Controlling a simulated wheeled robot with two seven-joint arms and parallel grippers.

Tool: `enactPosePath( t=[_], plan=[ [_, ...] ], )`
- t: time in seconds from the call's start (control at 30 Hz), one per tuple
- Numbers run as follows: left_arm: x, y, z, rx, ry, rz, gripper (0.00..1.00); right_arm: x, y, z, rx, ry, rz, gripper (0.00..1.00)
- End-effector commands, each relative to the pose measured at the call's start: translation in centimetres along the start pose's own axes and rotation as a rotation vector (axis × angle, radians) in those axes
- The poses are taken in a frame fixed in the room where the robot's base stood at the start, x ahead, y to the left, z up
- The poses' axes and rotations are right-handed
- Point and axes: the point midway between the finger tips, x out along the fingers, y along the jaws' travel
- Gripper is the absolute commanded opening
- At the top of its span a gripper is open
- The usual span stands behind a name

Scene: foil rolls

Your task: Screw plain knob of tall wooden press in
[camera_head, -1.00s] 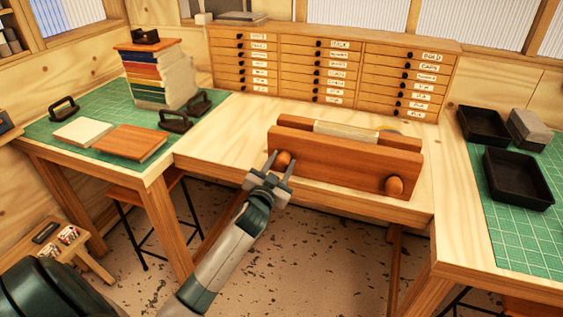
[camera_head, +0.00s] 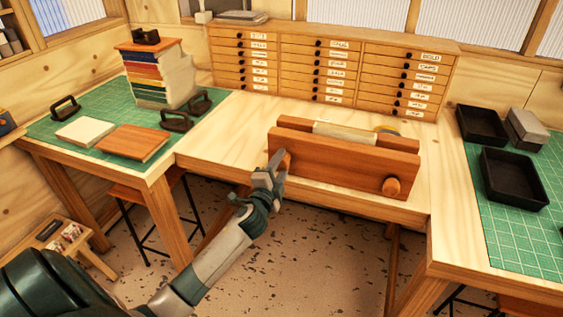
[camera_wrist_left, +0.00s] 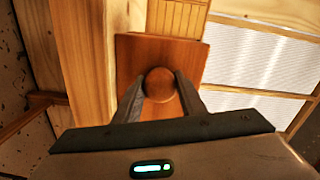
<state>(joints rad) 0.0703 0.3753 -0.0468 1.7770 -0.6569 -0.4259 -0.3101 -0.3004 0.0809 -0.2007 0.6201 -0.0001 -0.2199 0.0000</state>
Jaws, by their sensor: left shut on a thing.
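The wooden press (camera_head: 345,165) stands on the middle bench, two reddish-brown boards with a pale block (camera_head: 345,133) between them. Its right knob (camera_head: 391,187) stands out from the front board and is free. My left gripper (camera_head: 277,165) is at the left end of the front board, shut on the left knob (camera_head: 286,164), which it mostly hides in the head view. In the left wrist view the round knob (camera_wrist_left: 160,84) sits between the two fingers (camera_wrist_left: 158,92), with the board (camera_wrist_left: 135,52) behind it. I cannot tell which knob is the plain one. My right gripper is not in view.
A drawer cabinet (camera_head: 330,65) stands behind the press. Black trays (camera_head: 513,180) lie at right. The bench left of the press is clear.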

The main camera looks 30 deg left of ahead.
Motion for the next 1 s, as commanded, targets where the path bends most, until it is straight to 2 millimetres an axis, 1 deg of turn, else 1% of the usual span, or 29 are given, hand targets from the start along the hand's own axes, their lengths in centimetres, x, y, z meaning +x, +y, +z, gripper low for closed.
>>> enactPosePath(
  t=[0.6,1.0],
  plan=[
    [-0.1,0.0,0.0,0.586,0.012,0.002,0.15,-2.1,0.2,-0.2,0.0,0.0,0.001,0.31],
    [-0.1,0.0,0.0,0.966,0.022,0.0,0.15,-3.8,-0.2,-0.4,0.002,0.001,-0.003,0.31]
  ],
)
